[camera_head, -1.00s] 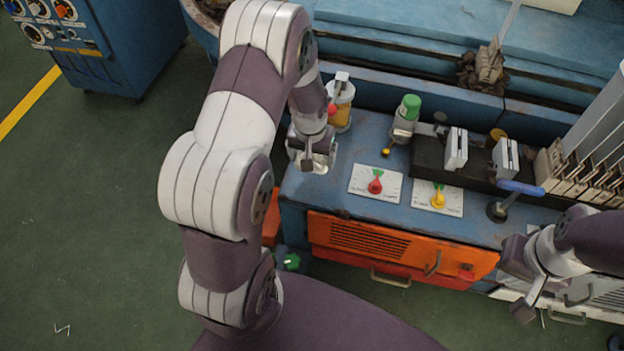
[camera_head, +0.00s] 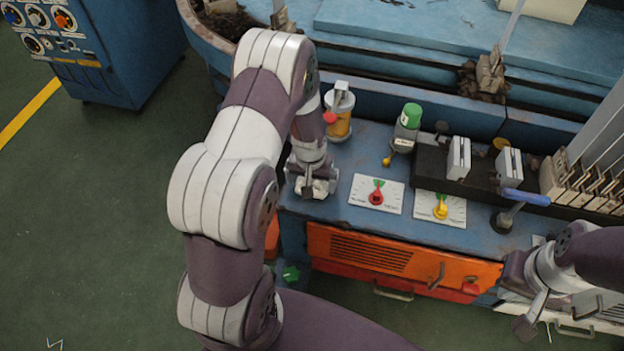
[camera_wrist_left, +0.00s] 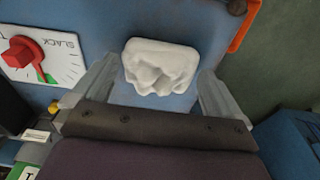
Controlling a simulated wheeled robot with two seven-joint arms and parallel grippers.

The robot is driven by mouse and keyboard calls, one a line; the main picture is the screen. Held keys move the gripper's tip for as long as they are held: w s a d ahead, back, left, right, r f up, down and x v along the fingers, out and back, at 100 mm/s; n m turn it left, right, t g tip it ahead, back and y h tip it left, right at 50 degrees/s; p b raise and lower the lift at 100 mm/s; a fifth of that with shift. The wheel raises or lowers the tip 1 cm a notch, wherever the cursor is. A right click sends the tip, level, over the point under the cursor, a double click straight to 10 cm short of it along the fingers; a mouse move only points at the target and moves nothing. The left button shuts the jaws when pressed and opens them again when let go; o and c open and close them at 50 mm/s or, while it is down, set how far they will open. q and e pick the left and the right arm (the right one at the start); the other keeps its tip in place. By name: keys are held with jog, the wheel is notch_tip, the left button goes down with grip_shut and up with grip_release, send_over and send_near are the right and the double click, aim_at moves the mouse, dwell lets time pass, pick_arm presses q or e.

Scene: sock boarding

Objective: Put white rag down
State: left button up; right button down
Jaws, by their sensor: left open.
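The white rag (camera_wrist_left: 160,66) is a crumpled lump lying on the blue bench top, close to its edge, in the left wrist view. My left gripper (camera_wrist_left: 158,92) is open, with one finger on each side of the rag and a gap to each. In the head view my left gripper (camera_head: 314,188) is low over the bench's near left corner, and a little of the rag may show there. My right gripper (camera_head: 525,297) is at the lower right, in front of the bench; its jaws are not clear.
Two dial plates (camera_head: 376,194) (camera_head: 440,207) lie right of my left gripper. An amber oiler (camera_head: 339,112) and a green-capped bottle (camera_head: 406,128) stand behind. A blue-handled lever (camera_head: 524,197) is at the right. An orange drawer front (camera_head: 400,255) is below the bench top.

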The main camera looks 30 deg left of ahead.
pick_arm(q)
notch_tip(320, 180, up, 13)
jog(key=s+d+p, duration=0.1)
jog(key=s+p, duration=0.1)
jog(key=p, duration=0.3)
jog(key=s+d+r+m, duration=0.3)
jog(key=s+d+r, duration=0.4)
jog(key=s, duration=0.4)
jog(key=shift+s+r, duration=0.2)
jog(key=shift+r, duration=0.15)
notch_tip(320, 180, up, 27)
jog(key=p, duration=2.7)
jog(key=shift+r, duration=0.2)
jog(key=shift+d, duration=0.1)
